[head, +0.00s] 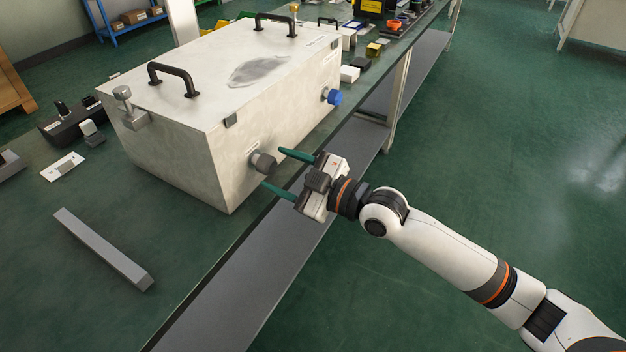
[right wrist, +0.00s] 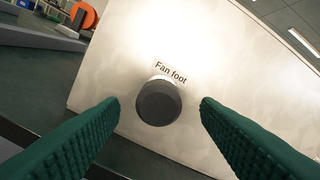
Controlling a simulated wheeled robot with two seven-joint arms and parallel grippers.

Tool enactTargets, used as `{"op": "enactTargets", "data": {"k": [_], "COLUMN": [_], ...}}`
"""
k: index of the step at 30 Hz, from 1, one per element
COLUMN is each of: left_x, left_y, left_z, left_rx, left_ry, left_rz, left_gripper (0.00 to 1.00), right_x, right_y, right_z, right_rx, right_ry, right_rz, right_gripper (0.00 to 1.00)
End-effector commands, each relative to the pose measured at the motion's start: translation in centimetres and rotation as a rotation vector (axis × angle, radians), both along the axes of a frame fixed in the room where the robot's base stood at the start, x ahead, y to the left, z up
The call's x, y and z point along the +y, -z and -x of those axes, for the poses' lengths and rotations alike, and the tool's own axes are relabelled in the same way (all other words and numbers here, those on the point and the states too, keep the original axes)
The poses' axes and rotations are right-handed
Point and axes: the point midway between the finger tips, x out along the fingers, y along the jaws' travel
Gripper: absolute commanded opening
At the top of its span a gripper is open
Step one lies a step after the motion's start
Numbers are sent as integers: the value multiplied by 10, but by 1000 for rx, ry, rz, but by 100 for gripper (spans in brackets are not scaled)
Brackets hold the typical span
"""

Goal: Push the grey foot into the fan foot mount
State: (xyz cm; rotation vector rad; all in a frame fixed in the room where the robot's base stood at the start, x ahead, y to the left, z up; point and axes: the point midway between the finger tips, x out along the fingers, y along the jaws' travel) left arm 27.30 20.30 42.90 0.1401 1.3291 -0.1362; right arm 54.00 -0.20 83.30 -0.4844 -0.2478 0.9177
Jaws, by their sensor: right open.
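The grey foot (head: 263,162) is a dark round knob sticking out of the near right side of a large off-white box (head: 190,150), low near the corner. In the right wrist view the foot (right wrist: 158,103) shows its round end face under a "Fan foot" label (right wrist: 170,72). The fan foot mount behind it is hidden by the foot. My right gripper (head: 272,168) is open, with its green fingers pointing at the box on either side of the foot. In the right wrist view a gap shows between the foot and each finger (right wrist: 160,105). My left gripper is out of view.
The box stands on a green bench top. A blue knob (head: 333,97) is farther along the same box side. Black handles (head: 174,79) are on top. A grey bar (head: 103,248) lies at the near left.

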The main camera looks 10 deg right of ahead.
Motion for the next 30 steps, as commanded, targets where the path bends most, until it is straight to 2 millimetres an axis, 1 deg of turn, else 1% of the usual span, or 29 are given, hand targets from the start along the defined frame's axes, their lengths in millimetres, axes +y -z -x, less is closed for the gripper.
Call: {"op": "enactTargets", "data": {"k": [1,6,12,18,30], "left_x": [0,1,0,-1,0], "left_y": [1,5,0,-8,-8], "left_z": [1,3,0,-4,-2], "left_rx": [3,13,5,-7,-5], "left_ry": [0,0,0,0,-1], "left_rz": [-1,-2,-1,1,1], "left_gripper": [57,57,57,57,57], "right_x": [-10,-39,-63,-73,-74], "right_y": [1,2,2,1,0], "right_z": [6,27,45,53,54], "right_rx": [1,1,2,1,1], "right_ry": [2,2,1,-1,-1], "right_rz": [5,5,4,2,0], "right_gripper": [57,57,57,57,57]}}
